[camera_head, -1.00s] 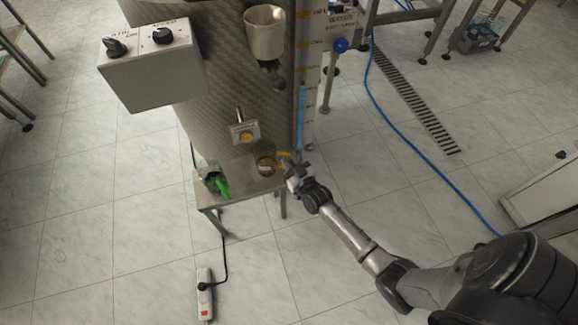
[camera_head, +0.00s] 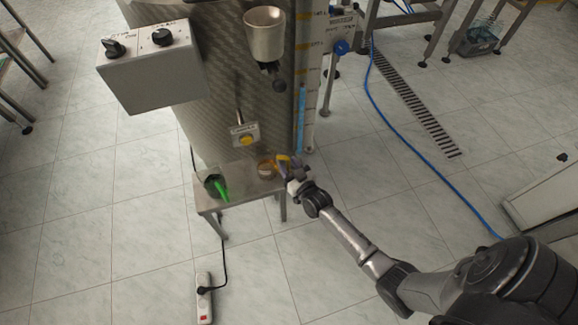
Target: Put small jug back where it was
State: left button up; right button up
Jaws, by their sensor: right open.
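The small jug (camera_head: 266,170) appears to be the small round tan vessel on the low metal table (camera_head: 240,194), near its right end. A yellow part shows at its right side, beside my gripper; I cannot tell if it is the jug's handle. My right gripper (camera_head: 287,165) is open at the table's right edge, close to the jug's right side. Whether it touches the jug is too small to tell. My left gripper is out of view.
A dark container with a green handle (camera_head: 222,189) stands on the table's left end. The large metal tank (camera_head: 215,125) stands right behind, with a valve (camera_head: 246,138) above the table. A power strip (camera_head: 204,298) lies on the floor in front.

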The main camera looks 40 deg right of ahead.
jog(key=shift+s+r, duration=0.1)
jog(key=shift+r, duration=0.1)
jog(key=s+a+p, duration=0.2)
jog(key=s+p, duration=0.3)
jog(key=s, duration=0.5)
jog(key=s+a+r+n+g+y, duration=0.3)
jog(key=s+a+g+y, duration=0.1)
jog(key=s+a+g, duration=0.4)
jog(key=s+a+r+g, duration=0.1)
jog(key=s+r+g, duration=0.2)
jog(key=s, duration=0.3)
jog(key=s+a+r+n+g, duration=0.1)
jog(key=s+a+r+g, duration=0.1)
jog(key=s, duration=0.4)
notch_tip(320, 180, up, 2)
jog(key=shift+s+a+r+g+h, duration=0.1)
jog(key=shift+s+a+g+h, duration=0.15)
jog(key=shift+g, duration=0.35)
